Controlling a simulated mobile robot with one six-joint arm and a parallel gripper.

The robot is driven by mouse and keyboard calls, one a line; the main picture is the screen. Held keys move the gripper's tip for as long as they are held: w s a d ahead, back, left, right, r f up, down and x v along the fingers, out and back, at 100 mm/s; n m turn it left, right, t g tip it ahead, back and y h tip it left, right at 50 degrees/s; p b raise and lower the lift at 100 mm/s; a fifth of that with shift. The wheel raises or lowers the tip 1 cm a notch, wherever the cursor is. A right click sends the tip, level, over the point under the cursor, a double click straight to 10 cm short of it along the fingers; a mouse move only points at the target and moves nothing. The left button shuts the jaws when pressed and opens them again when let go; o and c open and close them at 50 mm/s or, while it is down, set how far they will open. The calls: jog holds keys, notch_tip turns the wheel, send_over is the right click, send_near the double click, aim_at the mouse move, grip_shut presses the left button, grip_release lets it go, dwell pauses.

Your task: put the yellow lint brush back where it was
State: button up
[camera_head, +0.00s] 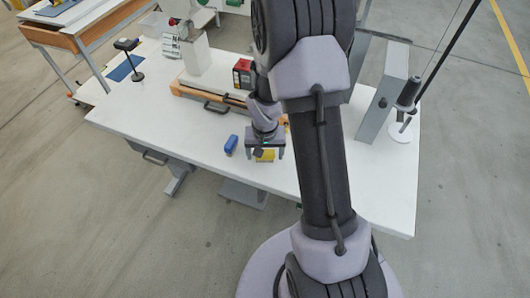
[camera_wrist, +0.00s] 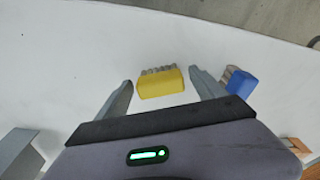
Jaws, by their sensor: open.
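The yellow lint brush (camera_wrist: 161,83) lies on the white table, with its greyish bristle edge toward the top of the wrist view. My gripper (camera_wrist: 160,85) is open, with one finger on each side of the brush and a gap to both. In the head view the yellow brush (camera_head: 265,156) shows just below my gripper (camera_head: 264,153), partly covered by it. A blue brush (camera_wrist: 241,82) lies to the right in the wrist view, outside the fingers. It also shows left of my gripper in the head view (camera_head: 231,144).
The white table (camera_head: 150,125) is bare left of the blue brush. Behind stand a wooden-edged base (camera_head: 190,90), a red and black box (camera_head: 243,73) and a white press column (camera_head: 196,58). A grey upright housing (camera_head: 385,95) and a thread stand (camera_head: 404,128) are at the right.

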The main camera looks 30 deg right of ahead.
jog(key=s+a+r+t+p, duration=0.1)
jog(key=s+a+r+p, duration=0.15)
jog(key=r, duration=0.95)
jog(key=s+a+r+t+p, duration=0.15)
jog(key=a+r, duration=0.25)
jog(key=r, duration=0.8)
jog(key=s+a+r+n+t+y, duration=0.1)
jog(key=s+a+r+t+y, duration=0.1)
jog(key=s+a+r, duration=0.7)
jog(key=s+r, duration=0.1)
jog(key=s, duration=0.3)
jog(key=shift+a+r+n+y+p, duration=0.3)
jog(key=shift+a+p, duration=0.05)
jog(key=shift+a, duration=0.05)
